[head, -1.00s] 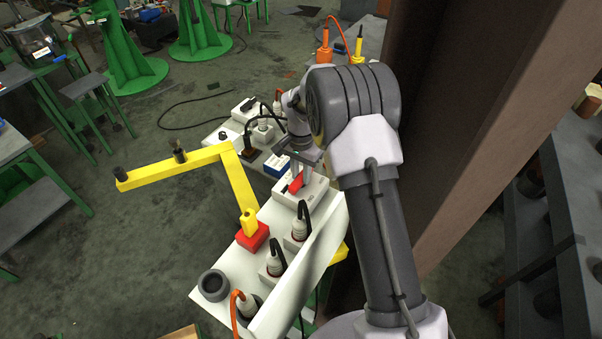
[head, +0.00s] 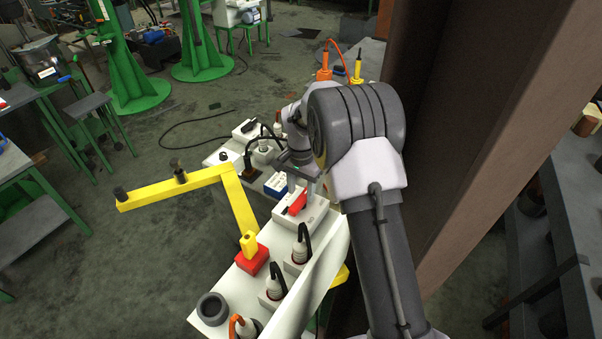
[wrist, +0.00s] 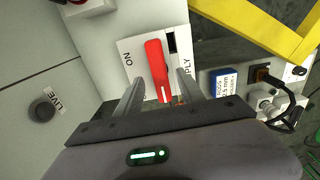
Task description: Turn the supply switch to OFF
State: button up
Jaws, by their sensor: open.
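The supply switch has a red lever (wrist: 157,68) on a white plate (wrist: 128,50) in the wrist view. The letters ON stand left of the lever, and part of the word SUPPLY shows on its right. No OFF label can be read. My gripper (wrist: 160,80) is open, with one finger on each side of the lever's near end. Gaps show between the fingers and the lever, so it is not clamped. In the head view the red lever (head: 298,204) sits on a white box just below my gripper (head: 308,184).
A yellow arm (head: 170,188) on a red base (head: 252,261) stands left of the switch. White plugs with black cables (head: 300,250) stand in front. A blue box (head: 276,184) lies behind. A brown column (head: 470,120) rises at right.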

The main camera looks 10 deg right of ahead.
aim_at(301, 198)
notch_tip(301, 198, up, 15)
jog(key=p, duration=0.2)
